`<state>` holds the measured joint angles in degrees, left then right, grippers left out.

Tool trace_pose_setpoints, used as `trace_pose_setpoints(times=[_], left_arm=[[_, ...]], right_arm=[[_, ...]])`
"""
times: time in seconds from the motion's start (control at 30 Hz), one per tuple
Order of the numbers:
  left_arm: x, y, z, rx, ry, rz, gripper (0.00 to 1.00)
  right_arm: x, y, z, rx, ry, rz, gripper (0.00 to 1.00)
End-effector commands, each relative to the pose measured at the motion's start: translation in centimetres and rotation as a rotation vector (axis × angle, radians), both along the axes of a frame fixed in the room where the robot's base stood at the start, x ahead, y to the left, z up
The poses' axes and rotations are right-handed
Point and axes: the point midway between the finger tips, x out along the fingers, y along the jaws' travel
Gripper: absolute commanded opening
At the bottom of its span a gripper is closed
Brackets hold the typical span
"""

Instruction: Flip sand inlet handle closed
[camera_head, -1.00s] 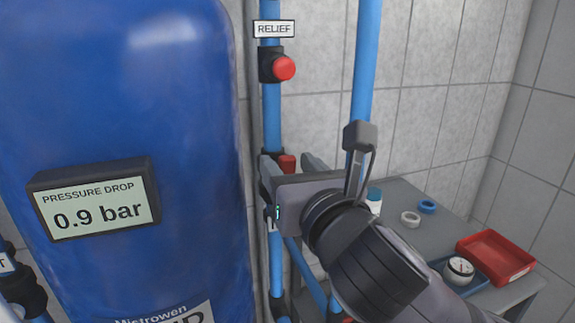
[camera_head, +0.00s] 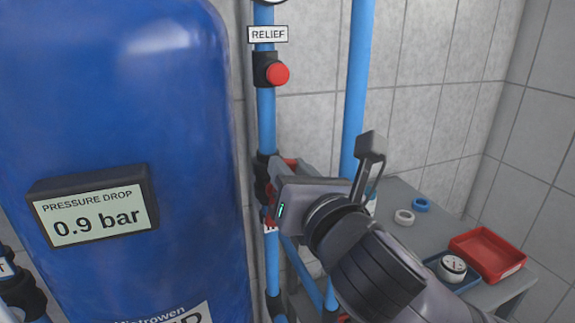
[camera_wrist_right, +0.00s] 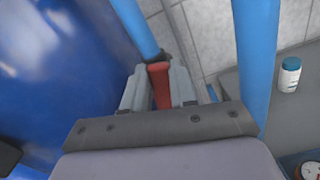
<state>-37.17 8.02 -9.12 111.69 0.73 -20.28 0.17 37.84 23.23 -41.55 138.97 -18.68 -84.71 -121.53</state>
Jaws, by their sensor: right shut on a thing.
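My right gripper (camera_head: 283,172) reaches in from the lower right to a valve on the blue vertical pipe beside the tank. In the right wrist view a red handle (camera_wrist_right: 160,86) lies between the two grey fingers, which are shut on it. In the head view only small red parts of the handle (camera_head: 290,162) show around the gripper; its exact angle is hidden. A white label below the valve is mostly covered, so I cannot read it. My left gripper is not in view.
A large blue tank (camera_head: 110,110) with a pressure display (camera_head: 95,212) reading 0.9 bar stands close on the left. A red relief knob (camera_head: 277,74) is above. A second blue pipe (camera_head: 357,80) rises behind my wrist. A grey table (camera_head: 430,230) with a red tray (camera_head: 487,240) is right.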

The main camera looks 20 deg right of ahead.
Motion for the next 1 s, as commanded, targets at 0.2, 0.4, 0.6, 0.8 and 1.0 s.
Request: trace_pose_setpoints(times=[0.2,0.4,0.6,0.8,1.0], left_arm=[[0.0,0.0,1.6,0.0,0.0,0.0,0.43],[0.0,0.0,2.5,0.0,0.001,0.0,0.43],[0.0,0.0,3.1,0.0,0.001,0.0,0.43],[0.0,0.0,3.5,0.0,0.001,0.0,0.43],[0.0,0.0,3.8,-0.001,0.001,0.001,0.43]], right_arm=[[0.0,-0.8,-0.2,0.193,0.013,-0.001,0.0],[0.1,-1.5,-0.7,0.384,0.02,-0.001,0.0],[0.1,-2.1,-1.3,0.575,0.026,-0.001,0.0],[0.1,-2.6,-2.0,0.764,0.031,-0.002,0.0],[0.1,-2.9,-2.8,0.952,0.039,-0.002,0.0]])
